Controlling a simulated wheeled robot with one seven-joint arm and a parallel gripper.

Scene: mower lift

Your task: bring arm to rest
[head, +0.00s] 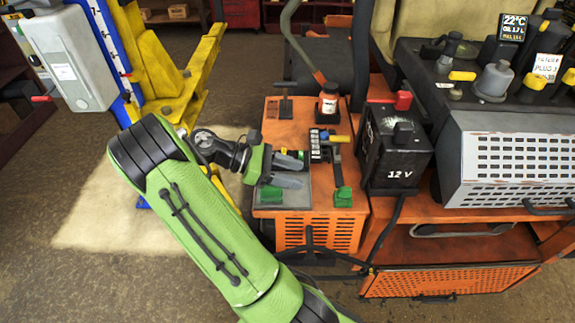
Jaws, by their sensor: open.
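My green arm reaches up from the bottom of the head view and bends at its elbow. My gripper (303,170) points right, with its grey fingers apart, above a grey pad on the orange cabinet top (345,228). A gap shows between the fingers, and I see nothing held there. A dark tool with a yellow piece (328,146) is just to the right of the fingertips; I cannot tell whether they touch.
A black 12 V battery (394,145) stands right of the gripper. The mower engine with its perforated silver cover (515,160) is further right. A yellow and blue lift post (165,75) stands behind my arm. A small labelled bottle (328,98) is at the cabinet's back. Floor at left is clear.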

